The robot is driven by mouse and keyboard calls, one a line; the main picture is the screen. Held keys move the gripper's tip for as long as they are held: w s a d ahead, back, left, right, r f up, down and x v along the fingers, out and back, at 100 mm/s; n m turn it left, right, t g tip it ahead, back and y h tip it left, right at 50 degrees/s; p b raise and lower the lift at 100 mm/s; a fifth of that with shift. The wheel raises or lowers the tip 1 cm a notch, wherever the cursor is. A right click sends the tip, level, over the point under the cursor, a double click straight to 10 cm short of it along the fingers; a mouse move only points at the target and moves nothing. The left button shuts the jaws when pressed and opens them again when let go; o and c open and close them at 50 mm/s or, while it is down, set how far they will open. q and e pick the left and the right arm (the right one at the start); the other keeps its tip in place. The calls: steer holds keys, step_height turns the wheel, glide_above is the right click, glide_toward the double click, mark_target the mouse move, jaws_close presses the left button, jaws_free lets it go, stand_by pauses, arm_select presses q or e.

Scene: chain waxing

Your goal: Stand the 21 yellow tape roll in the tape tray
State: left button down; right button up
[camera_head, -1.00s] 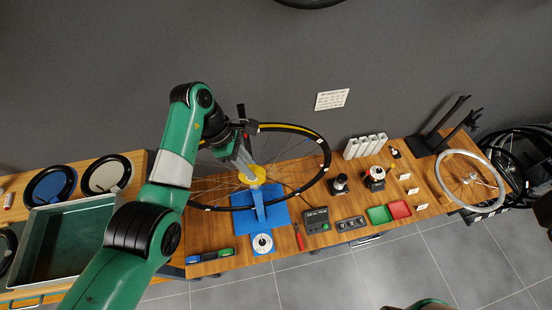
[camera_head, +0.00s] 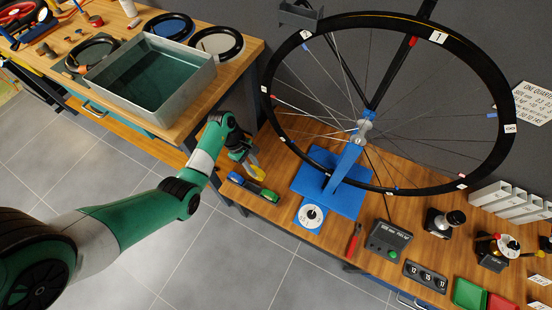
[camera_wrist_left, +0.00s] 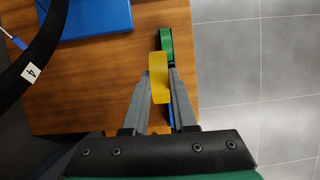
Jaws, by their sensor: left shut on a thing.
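My left gripper (camera_head: 251,164) is shut on the yellow tape roll (camera_wrist_left: 158,80), which shows edge-on between its fingers in the left wrist view. In the head view the yellow tape roll (camera_head: 256,173) hangs upright just above the tape tray (camera_head: 252,192). The tray holds a blue tape roll (camera_head: 238,179) at its left end and a green tape roll (camera_head: 268,195) at its right end. In the left wrist view the yellow roll overlaps the stretch between green (camera_wrist_left: 166,40) and blue (camera_wrist_left: 171,114). I cannot tell if it touches the tray. My right gripper is out of view.
The large wheel (camera_head: 508,130) stands on its blue stand (camera_head: 341,198), right of the tray. A white dial (camera_head: 311,216), red-handled tool (camera_head: 354,240) and grey control box (camera_head: 388,240) lie along the workbench. A metal basin (camera_head: 155,75) sits on the other bench. The floor drops away in front.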

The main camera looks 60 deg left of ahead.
arm_select(q)
steer(key=s+f+b, duration=0.1)
steer(key=f+b, duration=0.1)
steer(key=f, duration=0.1)
steer(key=f+b, duration=0.3)
steer(key=f, duration=0.1)
steer(key=s+f+b, duration=0.1)
steer(key=f+b, duration=0.2)
steer(key=f, duration=0.1)
steer(key=shift+s+a+f, duration=0.15)
steer(key=shift+s+a, duration=0.15)
steer(key=shift+a, duration=0.1)
steer(key=shift+f+b, duration=0.3)
steer(key=shift+f, duration=0.1)
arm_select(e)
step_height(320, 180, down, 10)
arm_select(q)
steer(key=c, duration=0.6)
jaws_free()
steer(key=shift+c, duration=0.2)
steer(key=shift+r, duration=0.15)
